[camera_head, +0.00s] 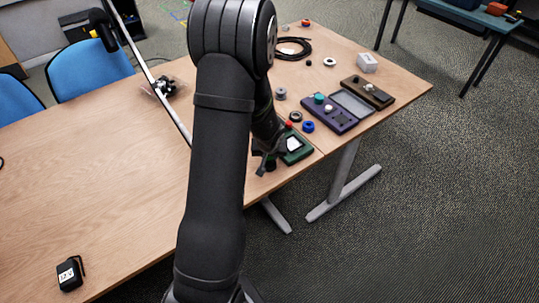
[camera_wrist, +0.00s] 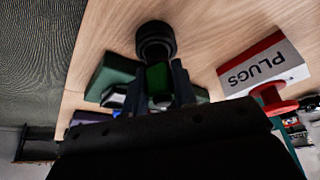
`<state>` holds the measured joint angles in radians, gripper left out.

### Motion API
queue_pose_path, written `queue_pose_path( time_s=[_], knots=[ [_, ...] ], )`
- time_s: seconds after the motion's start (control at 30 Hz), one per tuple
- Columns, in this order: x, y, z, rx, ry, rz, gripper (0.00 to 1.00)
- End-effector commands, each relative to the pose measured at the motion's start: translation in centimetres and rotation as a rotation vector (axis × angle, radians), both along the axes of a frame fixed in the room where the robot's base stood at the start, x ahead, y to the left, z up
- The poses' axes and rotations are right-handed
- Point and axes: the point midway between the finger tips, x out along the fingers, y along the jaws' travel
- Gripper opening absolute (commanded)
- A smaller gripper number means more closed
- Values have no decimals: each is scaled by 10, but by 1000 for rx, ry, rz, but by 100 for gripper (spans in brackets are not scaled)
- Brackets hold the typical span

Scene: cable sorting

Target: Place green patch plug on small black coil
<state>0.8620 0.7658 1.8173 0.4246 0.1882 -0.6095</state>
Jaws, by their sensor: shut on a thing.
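My gripper (camera_wrist: 160,88) is shut on the green patch plug (camera_wrist: 158,76) in the wrist view. The plug sits between the two dark fingers. The small black coil (camera_wrist: 155,38) is a dark round ring on the wooden table, just past the plug's end. In the wrist view the plug's end overlaps the coil's near edge, and I cannot tell whether they touch. In the head view my gripper (camera_head: 268,160) is low over the table near its front edge. The plug is not clear there, and my arm covers part of this area.
A green device (camera_head: 297,146) stands close to my gripper on the right. A white and red PLUGS box (camera_wrist: 265,64) and a red spool (camera_wrist: 274,101) are to the right in the wrist view. A purple case (camera_head: 328,115) and a large black cable coil (camera_head: 293,48) lie farther back.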

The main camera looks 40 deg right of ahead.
Motion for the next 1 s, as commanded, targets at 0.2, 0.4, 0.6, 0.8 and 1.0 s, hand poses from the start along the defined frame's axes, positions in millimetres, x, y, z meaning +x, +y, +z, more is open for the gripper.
queue_pose_path(
  time_s=[0.2,0.4,0.6,0.8,1.0],
  knots=[
    [0,0,-3,1,1,0,27],
    [0,0,-3,0,0,0,47],
    [0,0,-2,0,0,0,47],
    [-3,2,12,-1,-2,1,47],
    [-12,9,40,-3,-3,1,47]
  ],
)
